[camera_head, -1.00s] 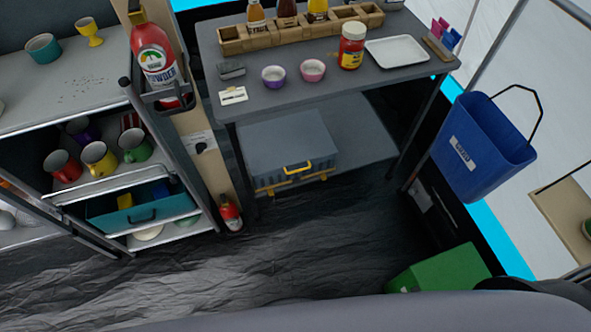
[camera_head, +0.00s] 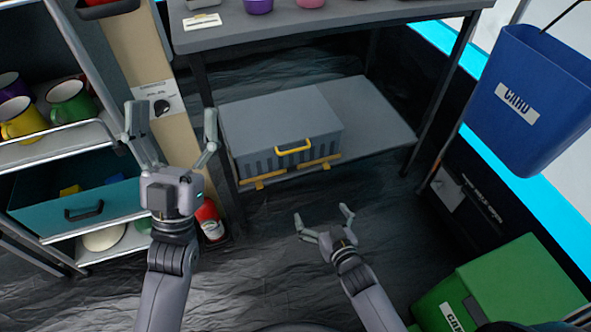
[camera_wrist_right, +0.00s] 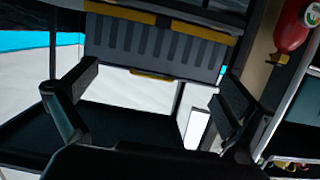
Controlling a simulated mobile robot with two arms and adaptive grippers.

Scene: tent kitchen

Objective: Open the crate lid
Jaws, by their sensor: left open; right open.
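The grey crate (camera_head: 282,120) sits closed on the low shelf under the table. Its front has a yellow handle (camera_head: 294,146) and yellow latches (camera_head: 272,180) along the bottom edge. Its ribbed front and yellow parts also show in the right wrist view (camera_wrist_right: 160,48). My left gripper (camera_head: 172,122) is open and empty, in front of the post left of the crate. My right gripper (camera_head: 324,216) is open and empty, lower in the picture than the crate front and apart from it. In the right wrist view its fingers (camera_wrist_right: 150,100) are spread, with the crate beyond.
The table (camera_head: 340,22) stands above the crate, its legs on both sides. A shelf unit with mugs and a teal drawer (camera_head: 75,205) is at left, a red extinguisher (camera_head: 210,220) beside it. A blue bin (camera_head: 530,100) and green box (camera_head: 510,285) are at right.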

